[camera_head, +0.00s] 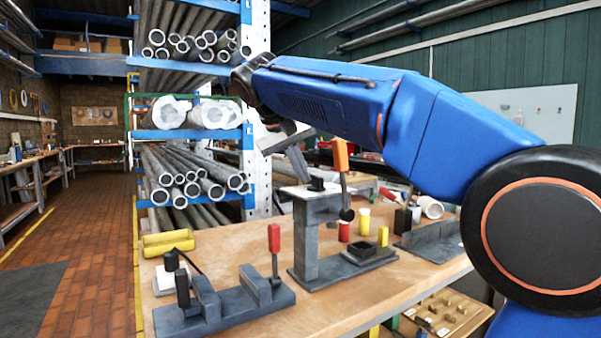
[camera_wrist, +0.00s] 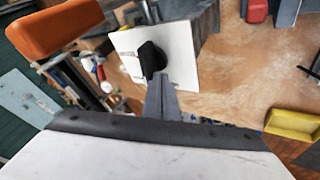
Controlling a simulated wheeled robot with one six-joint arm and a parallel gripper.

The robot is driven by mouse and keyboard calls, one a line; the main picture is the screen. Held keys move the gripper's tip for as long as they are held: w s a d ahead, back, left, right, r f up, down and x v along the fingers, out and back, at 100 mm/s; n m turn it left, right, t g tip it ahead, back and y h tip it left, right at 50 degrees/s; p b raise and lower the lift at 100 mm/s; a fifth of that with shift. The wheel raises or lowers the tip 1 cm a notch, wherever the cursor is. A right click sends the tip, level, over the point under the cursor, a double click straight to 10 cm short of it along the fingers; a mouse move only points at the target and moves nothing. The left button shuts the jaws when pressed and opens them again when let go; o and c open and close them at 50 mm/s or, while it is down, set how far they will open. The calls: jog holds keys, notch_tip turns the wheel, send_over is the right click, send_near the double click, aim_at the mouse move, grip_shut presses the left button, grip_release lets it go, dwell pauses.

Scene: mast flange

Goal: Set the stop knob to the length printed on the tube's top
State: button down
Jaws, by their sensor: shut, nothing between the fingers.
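A black knob (camera_wrist: 152,60) sits on a white dial plate (camera_wrist: 180,42) in the wrist view. In the head view the knob (camera_head: 316,184) tops a grey upright stand (camera_head: 305,235) on the bench. My gripper (camera_wrist: 161,82) is shut and empty, its fingertips close to the knob; I cannot tell whether they touch it. In the head view my gripper (camera_head: 303,178) comes down from the upper left of the knob. Faint marks on the plate are too small to read. I cannot tell which tube bears the printed length, and no number is legible.
An orange handle (camera_head: 341,155) rises right beside the knob. A grey fixture with a red lever (camera_head: 274,238) stands front left, near a yellow tray (camera_head: 168,243). Red and yellow cylinders (camera_head: 364,220) and a pale round piece (camera_head: 431,208) stand right. A pipe rack is behind.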

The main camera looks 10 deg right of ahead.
jog(key=shift+w+d, duration=0.1)
jog(key=shift+d, duration=0.1)
jog(key=shift+w+d, duration=0.15)
jog(key=shift+d, duration=0.1)
jog(key=shift+w+d, duration=0.3)
jog(key=shift+w, duration=0.1)
dwell(0.7)
